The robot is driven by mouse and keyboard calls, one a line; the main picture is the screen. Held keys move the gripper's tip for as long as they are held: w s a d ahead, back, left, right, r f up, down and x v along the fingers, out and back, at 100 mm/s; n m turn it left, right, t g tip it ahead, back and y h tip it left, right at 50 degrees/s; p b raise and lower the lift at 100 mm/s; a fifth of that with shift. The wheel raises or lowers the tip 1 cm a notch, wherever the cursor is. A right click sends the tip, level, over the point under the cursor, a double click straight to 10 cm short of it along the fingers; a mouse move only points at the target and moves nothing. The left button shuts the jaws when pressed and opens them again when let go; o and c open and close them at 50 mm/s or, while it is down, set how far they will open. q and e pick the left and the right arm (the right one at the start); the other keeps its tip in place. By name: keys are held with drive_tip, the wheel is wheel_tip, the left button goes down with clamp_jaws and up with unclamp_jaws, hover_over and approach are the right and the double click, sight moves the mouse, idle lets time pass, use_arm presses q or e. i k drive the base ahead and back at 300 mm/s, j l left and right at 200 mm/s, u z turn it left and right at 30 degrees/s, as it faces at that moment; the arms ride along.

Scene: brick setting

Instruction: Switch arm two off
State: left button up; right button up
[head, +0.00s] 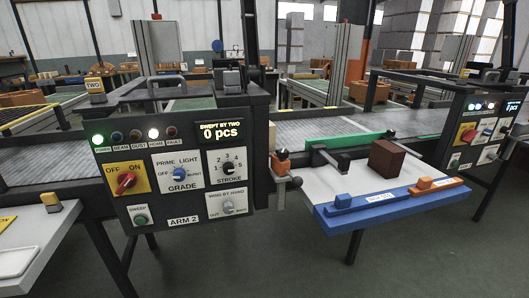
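The arm two panel (185,218), labelled "ARM 2", stands left of centre in the head view. At its left is a red rotary switch (125,183) on a yellow plate marked OFF and ON. The knob's handle appears tilted up to the right, towards ON, but it is small. Above it is a row of lamps. The leftmost lamp (98,140) glows green and the HOME lamp (153,133) glows white. The display (219,131) reads "SWEPT BY TWO 0 pcs". Neither of my grippers is in view.
The panel also carries a blue GRADE knob (180,174), a STROKE dial (228,168), a green SWEEP button (141,219) and a lower grey knob (228,207). A blue-edged table (395,207) with a brown brick (386,158) juts out at right. A similar panel (487,130) stands farther right.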

sight(127, 180)
drive_tip(key=l+u, duration=0.25)
drive_tip(key=l, duration=0.4)
drive_tip(key=l+u, duration=0.25)
drive_tip(key=l, duration=0.4)
